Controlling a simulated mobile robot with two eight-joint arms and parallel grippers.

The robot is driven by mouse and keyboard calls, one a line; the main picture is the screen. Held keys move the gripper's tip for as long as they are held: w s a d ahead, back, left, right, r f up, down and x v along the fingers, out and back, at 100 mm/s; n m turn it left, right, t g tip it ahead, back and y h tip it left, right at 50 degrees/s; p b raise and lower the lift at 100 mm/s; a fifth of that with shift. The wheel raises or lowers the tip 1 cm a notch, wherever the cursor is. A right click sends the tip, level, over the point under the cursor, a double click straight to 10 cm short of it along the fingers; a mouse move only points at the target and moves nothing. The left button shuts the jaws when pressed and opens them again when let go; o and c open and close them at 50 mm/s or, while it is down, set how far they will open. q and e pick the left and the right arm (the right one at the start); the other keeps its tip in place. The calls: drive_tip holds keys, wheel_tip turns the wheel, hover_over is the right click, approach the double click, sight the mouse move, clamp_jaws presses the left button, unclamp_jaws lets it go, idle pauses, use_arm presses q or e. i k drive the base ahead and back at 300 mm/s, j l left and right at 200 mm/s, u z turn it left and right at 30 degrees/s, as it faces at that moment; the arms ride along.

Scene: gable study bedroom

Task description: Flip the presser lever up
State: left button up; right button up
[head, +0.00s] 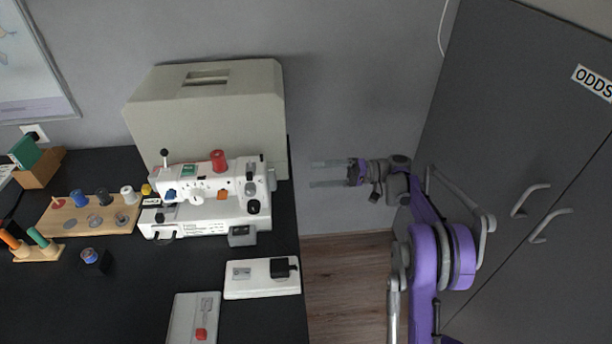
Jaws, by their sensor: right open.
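A white sewing machine (205,183) stands on the black table, in front of a large beige case. A thin upright stick with a black ball (165,153) rises at its left end. A blue knob (171,196) and a black part sit lower on that end. I cannot tell which small part is the presser lever or how it stands. My right gripper (313,174) is open and empty, pointing left. It is to the right of the machine, past the table's right edge and apart from everything. My left gripper is not in view.
The beige case (215,110) blocks the space behind the machine. A wooden spool board (92,216) is to its left. A white box with a black block (262,278) and a grey box with a red knob (193,318) lie in front. A dark cabinet (530,150) stands at right.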

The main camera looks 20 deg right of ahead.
sight(163, 152)
drive_tip(key=k+j, duration=0.1)
drive_tip(key=j, duration=0.25)
drive_tip(key=k+j, duration=0.15)
drive_tip(key=j, duration=0.15)
drive_tip(key=k+j, duration=0.1)
drive_tip(key=j, duration=0.25)
drive_tip(key=k+j, duration=0.1)
drive_tip(key=j, duration=0.2)
